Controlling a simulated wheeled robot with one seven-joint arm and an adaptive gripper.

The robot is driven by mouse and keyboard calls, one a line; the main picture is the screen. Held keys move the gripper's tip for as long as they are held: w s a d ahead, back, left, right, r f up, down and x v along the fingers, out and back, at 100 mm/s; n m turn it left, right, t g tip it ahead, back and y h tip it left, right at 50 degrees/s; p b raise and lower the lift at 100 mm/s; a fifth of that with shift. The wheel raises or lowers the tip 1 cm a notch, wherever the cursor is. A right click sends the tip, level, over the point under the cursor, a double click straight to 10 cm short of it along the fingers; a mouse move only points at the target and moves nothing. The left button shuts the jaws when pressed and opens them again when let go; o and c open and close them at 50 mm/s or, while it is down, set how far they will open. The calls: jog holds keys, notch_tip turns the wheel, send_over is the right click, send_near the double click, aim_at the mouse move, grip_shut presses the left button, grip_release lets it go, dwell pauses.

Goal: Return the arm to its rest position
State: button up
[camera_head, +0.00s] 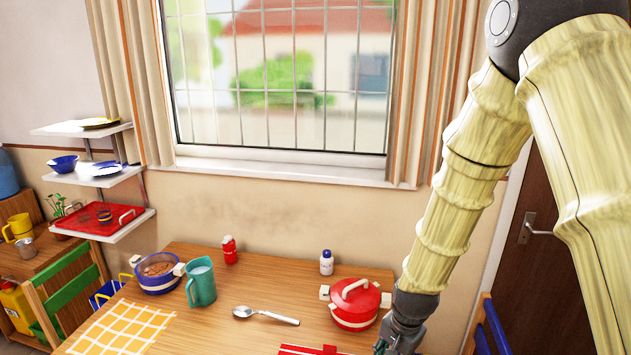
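My arm, in a pale yellow sleeve, comes down from the upper right in the head view. My gripper (397,343) hangs pointing down at the right side of the wooden table (265,285), just right of and below a red lidded pot (354,303). Its fingers are dark and partly cut off at the bottom of the picture, so I cannot tell whether they are open or shut. I see nothing clearly held in it.
The table bears a blue-and-white pot with food (158,284), a teal mug (201,281), a spoon (265,315), a red bottle (230,250), a white bottle (326,262) and a checked cloth (123,328). Shelves (118,178) hang left. A door (540,270) is right.

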jog(key=s+d+f+n+b, duration=0.2)
jog(key=s+f+n+b, duration=0.1)
jog(key=s+f, duration=1.2)
jog(key=s+d+f+n+g+b, duration=0.1)
jog(key=s+d+f+n+b, duration=0.2)
jog(key=s+f, duration=1.3)
notch_tip(320, 180, down, 2)
jog(key=n+b, duration=0.1)
jog(key=n, duration=0.2)
jog(key=shift+d+f+g+h+b, duration=0.2)
jog(key=shift+g+h+b, duration=0.1)
jog(key=shift+h, duration=0.1)
